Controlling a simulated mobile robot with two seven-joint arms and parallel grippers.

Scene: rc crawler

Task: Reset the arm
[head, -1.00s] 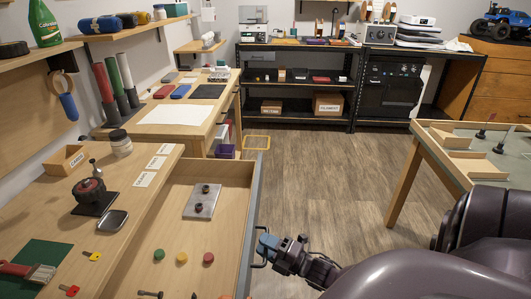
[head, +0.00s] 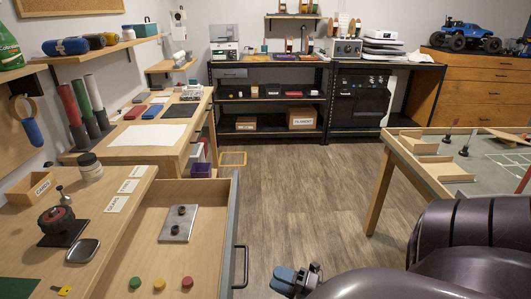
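My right gripper (head: 284,279) shows at the bottom centre of the head view, with blue fingertips, over the floor. It is apart from the dark handle (head: 241,266) of the open drawer (head: 205,258), to the right of it. From this angle I cannot tell whether its fingers are open or shut. My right arm's dark purple links fill the lower right. The drawer holds a metal plate (head: 178,224) with two dark knobs and green, yellow and red discs (head: 187,283). My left gripper is not in view.
A wooden workbench (head: 140,200) stands at left with a black-red wheel part (head: 56,220) and a jar (head: 90,168). A table (head: 455,185) with a grey-green top stands at right. Black shelving (head: 265,103) lines the back. The wood floor (head: 310,190) between is clear.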

